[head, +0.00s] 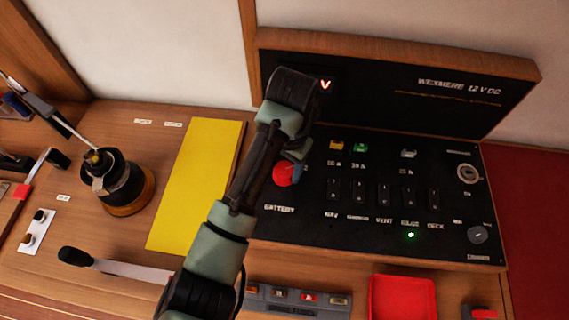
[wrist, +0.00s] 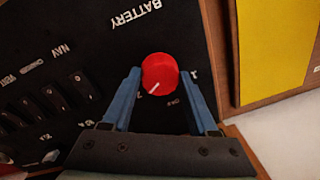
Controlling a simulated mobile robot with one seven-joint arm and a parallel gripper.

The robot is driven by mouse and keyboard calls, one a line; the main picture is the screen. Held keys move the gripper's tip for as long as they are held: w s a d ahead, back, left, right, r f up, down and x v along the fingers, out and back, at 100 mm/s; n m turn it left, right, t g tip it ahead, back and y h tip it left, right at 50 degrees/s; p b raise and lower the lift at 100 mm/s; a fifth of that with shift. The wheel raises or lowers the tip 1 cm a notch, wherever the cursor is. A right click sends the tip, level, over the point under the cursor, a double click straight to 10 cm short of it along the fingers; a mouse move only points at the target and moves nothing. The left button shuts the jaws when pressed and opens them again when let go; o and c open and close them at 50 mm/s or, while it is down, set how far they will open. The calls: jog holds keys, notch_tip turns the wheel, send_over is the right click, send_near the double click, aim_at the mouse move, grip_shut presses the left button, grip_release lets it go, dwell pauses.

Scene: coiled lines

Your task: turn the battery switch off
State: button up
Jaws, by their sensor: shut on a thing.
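The battery switch is a red round knob (head: 284,175) on the black panel, above the "BATTERY" label in the head view. In the wrist view the red knob (wrist: 160,68) sits between my two blue fingers, with the label upside down. A white pointer line on it points down and slightly left there, toward small marks too blurred to read surely. My gripper (wrist: 160,76) is shut on the knob's sides. In the head view my gripper (head: 290,158) is at the knob and my arm hides part of the panel's left side.
The panel (head: 330,222) carries a row of black rocker switches (head: 384,193), a lit green lamp (head: 410,236) and a round key-like switch (head: 468,173). A yellow board (head: 195,185) lies left of my arm. A red tray (head: 402,297) and a lever (head: 115,267) are in front.

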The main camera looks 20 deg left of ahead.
jog(key=shift+r+p, duration=0.1)
jog(key=shift+p, duration=0.3)
jog(key=shift+r+n+p, duration=0.1)
jog(key=shift+n+p, duration=0.6)
jog(key=n+p, duration=0.3)
jog(key=shift+d, duration=0.1)
jog(key=n+p, duration=0.3)
jog(key=shift+n+g, duration=0.3)
jog(key=shift+n, duration=0.1)
jog(key=shift+w+n+p, duration=0.1)
jog(key=shift+n+p, duration=0.55)
jog(key=shift+n, duration=1.15)
jog(key=o, duration=1.4)
jog(key=shift+f, duration=0.2)
jog(key=shift+c, duration=0.2)
